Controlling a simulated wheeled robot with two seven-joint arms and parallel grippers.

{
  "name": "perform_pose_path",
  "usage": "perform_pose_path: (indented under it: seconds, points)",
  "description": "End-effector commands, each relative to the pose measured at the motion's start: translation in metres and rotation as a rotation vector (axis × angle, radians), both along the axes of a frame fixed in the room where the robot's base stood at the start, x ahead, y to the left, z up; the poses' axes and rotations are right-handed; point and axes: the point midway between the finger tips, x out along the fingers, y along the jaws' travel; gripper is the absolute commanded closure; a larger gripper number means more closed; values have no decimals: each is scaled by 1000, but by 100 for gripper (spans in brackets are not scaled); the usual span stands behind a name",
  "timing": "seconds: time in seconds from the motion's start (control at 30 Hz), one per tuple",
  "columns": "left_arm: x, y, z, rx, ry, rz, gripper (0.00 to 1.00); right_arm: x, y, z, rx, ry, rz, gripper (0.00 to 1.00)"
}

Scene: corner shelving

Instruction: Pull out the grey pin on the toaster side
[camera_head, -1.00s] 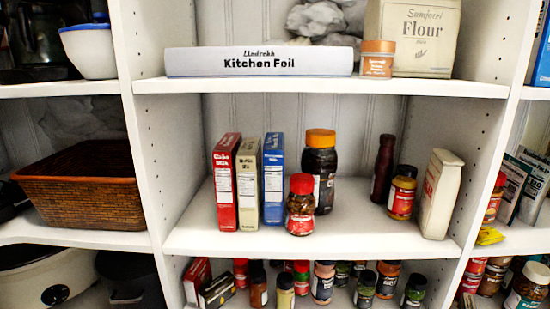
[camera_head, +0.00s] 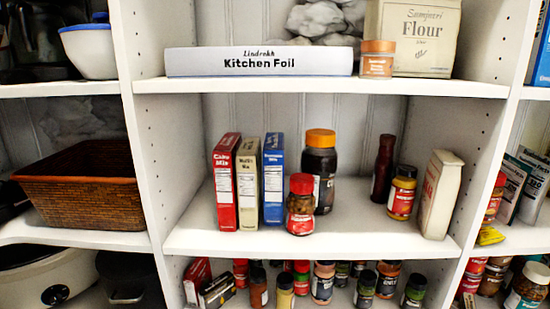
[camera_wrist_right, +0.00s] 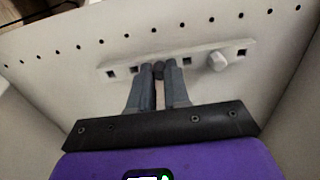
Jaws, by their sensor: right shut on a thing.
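In the right wrist view a pale strip (camera_wrist_right: 123,73) with square holes is fixed to a white panel. A small dark grey pin (camera_wrist_right: 158,68) stands at the strip. My right gripper (camera_wrist_right: 158,76) is shut on this pin, one blue-grey finger on each side of it. How deep the pin sits in the strip is hidden by the fingers. A light-coloured round knob (camera_wrist_right: 217,61) sticks out of the strip to the right. I can make out no toaster in these frames. Neither gripper shows in the head view.
The white panel (camera_wrist_right: 80,70) has a row of small round holes above the strip. The head view shows shelves with a kitchen foil box (camera_head: 260,62), a flour bag (camera_head: 414,35), a wicker basket (camera_head: 80,205), and several boxes and jars.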

Motion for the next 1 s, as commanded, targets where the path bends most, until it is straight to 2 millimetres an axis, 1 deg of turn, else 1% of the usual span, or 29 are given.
perform_pose_path:
  seconds: [0.53, 1.0]
  points:
    - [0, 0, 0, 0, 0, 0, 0, 0, -1, 0, 0, 0, 0, 100]
    - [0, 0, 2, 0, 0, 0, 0, 0, -19, 0, 0, 0, -1, 100]
